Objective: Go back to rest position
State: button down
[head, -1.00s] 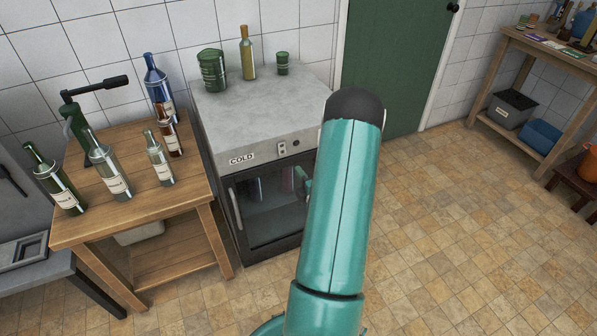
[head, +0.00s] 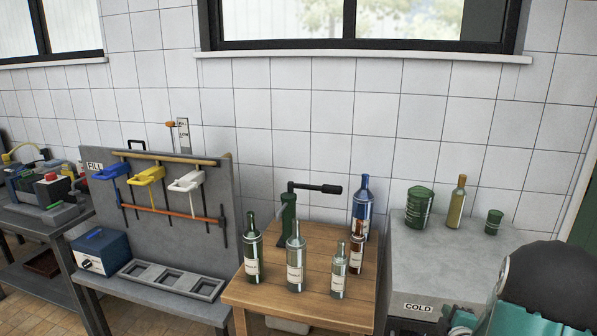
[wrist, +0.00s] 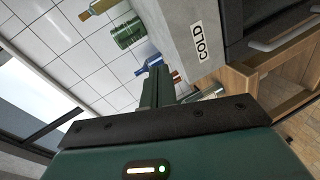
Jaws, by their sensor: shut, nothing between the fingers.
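My gripper (wrist: 160,88) shows in the wrist view as dark green fingers, shut and empty, pointing toward the wall behind the grey COLD cabinet (wrist: 188,22). In the head view my teal arm fills the lower right corner, in front of the COLD cabinet (head: 432,262). The fingers cannot be made out clearly there. The gripper appears apart from the bottles.
A wooden table (head: 262,298) holds several bottles and a green corking tool (head: 289,212). On the cabinet stand a green basket-like vessel (head: 419,207), a yellow bottle (head: 456,203) and a green cup (head: 493,222). A grey FILL station (head: 190,235) stands left.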

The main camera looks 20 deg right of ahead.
jog(key=a+r+m+g+y, duration=0.1)
jog(key=a+r+m+g, duration=0.15)
jog(key=a+r, duration=0.6)
jog(key=a+r+m+g+y, duration=0.1)
jog(key=a+r+m+y, duration=0.15)
jog(key=a+r, duration=0.65)
jog(key=s+a+m+g+y, duration=0.1)
jog(key=s+a+m+g, duration=0.1)
jog(key=s+a, duration=0.6)
jog(key=s+a+r+m+g+y, duration=0.1)
jog(key=s+a+m+g+y, duration=0.1)
jog(key=s+a, duration=0.7)
jog(key=a+m, duration=0.1)
jog(key=a, duration=0.4)
jog(key=shift+r, duration=0.25)
